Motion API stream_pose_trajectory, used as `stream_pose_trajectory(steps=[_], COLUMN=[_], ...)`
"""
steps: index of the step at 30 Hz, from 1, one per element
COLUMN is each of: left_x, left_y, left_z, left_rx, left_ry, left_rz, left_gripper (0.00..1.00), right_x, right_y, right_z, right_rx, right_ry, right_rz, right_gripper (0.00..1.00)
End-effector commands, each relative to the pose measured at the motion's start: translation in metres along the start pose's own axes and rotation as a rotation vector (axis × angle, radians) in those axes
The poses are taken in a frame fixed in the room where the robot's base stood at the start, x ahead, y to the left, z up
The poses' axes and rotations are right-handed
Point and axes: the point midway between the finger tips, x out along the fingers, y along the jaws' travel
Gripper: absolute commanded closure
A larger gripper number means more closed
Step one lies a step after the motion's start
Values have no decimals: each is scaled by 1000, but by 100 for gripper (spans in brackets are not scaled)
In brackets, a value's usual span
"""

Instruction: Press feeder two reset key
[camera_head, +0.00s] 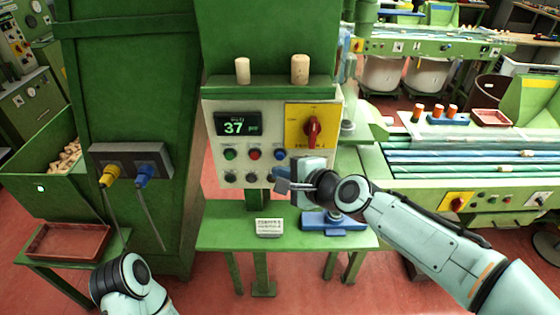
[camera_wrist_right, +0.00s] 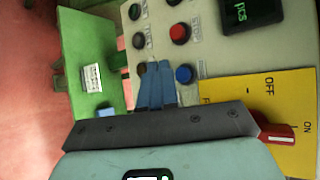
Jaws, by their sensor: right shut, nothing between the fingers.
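The control panel (camera_head: 239,192) carries two rows of round keys below a display reading 37. The upper row has a green key (camera_head: 229,155), a red key (camera_head: 254,154) and a blue key (camera_head: 279,154). The lower row has darker keys (camera_head: 252,177); their labels are too small to read. My right gripper (camera_head: 277,180) is shut and empty at the lower right key. In the right wrist view its blue fingertips (camera_wrist_right: 154,66) overlap a dark key (camera_wrist_right: 140,68), beside the blue key (camera_wrist_right: 184,74). I cannot tell whether they touch. My left gripper is out of view.
A yellow plate with a red rotary switch (camera_head: 312,130) is right of the keys, close to my right gripper. Two corks (camera_head: 300,68) stand on the ledge above. A green shelf (camera_head: 218,236) below holds a card (camera_head: 269,227) and a blue fixture (camera_head: 333,221).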

Motion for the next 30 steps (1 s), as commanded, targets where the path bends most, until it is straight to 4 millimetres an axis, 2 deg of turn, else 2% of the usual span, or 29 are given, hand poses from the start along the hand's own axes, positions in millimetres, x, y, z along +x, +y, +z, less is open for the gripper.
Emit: stream_pose_trajectory(steps=[6, 30], left_x=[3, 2], left_y=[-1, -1], left_z=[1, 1], left_rx=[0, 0], left_ry=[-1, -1], left_rz=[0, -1], left_gripper=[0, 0], right_x=[9, 9], right_y=[-7, -8], right_z=[-7, -7], right_rx=[0, -1], right_ry=[0, -1], right_rz=[0, -1], right_gripper=[100, 100])
